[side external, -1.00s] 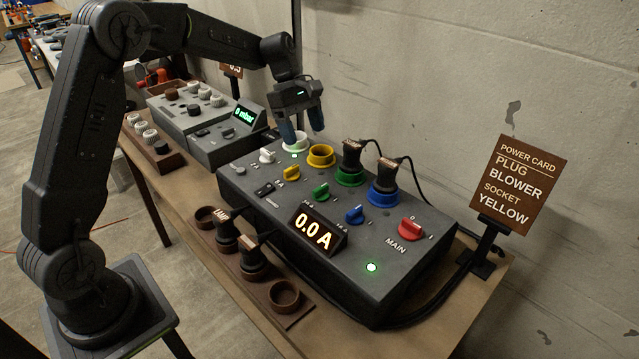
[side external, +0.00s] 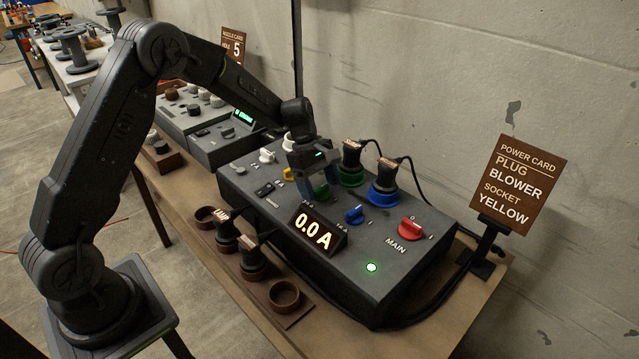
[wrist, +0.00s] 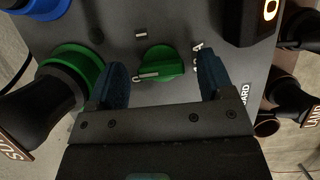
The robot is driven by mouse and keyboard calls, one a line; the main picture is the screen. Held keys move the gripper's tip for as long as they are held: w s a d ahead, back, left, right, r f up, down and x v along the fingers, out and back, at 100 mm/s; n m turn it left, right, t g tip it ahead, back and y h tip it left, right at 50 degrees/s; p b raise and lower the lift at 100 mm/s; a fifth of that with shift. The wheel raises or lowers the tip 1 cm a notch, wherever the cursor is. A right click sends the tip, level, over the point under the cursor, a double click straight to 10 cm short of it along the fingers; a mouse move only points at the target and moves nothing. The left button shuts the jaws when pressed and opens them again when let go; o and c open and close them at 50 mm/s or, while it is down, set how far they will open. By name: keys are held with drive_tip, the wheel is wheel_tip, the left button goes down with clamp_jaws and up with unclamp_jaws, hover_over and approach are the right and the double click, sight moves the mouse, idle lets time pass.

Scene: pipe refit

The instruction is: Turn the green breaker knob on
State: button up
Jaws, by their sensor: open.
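The green breaker knob (wrist: 165,60) shows in the wrist view, on the grey breaker box. Its grip bar lies roughly crosswise in the picture, with a white mark at the left end. My gripper (wrist: 162,64) is open, with one blue finger on each side of the knob and a gap visible on both sides. In the side view my gripper (side external: 318,187) is low over the box and largely hides the green knob. I cannot tell how deep the fingertips reach around it.
The green socket (wrist: 75,65) with a black plug stands close to my left finger in the wrist view. The blue knob (side external: 354,215), red main knob (side external: 411,229) and 0.0 A display (side external: 313,232) are nearby. A power card (side external: 518,180) stands at the right.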

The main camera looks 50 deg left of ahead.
drive_tip(key=c, duration=0.9)
drive_tip(key=shift+m, duration=0.4)
drive_tip(key=m+g, duration=0.1)
drive_tip(key=m, duration=0.3)
drive_tip(key=shift+w+g, duration=0.1)
drive_tip(key=shift+g, duration=0.3)
drive_tip(key=m, duration=0.2)
drive_tip(key=m+g+y, duration=0.1)
drive_tip(key=m, duration=0.1)
drive_tip(key=shift+d+g, duration=0.1)
drive_tip(key=shift+g, duration=0.2)
drive_tip(key=m+y, duration=0.1)
drive_tip(key=m, duration=0.4)
drive_tip(key=shift+d+g+y, duration=0.1)
drive_tip(key=shift+g+y, duration=0.3)
drive_tip(key=shift+m+y, duration=0.8)
drive_tip(key=shift+m, duration=1.2)
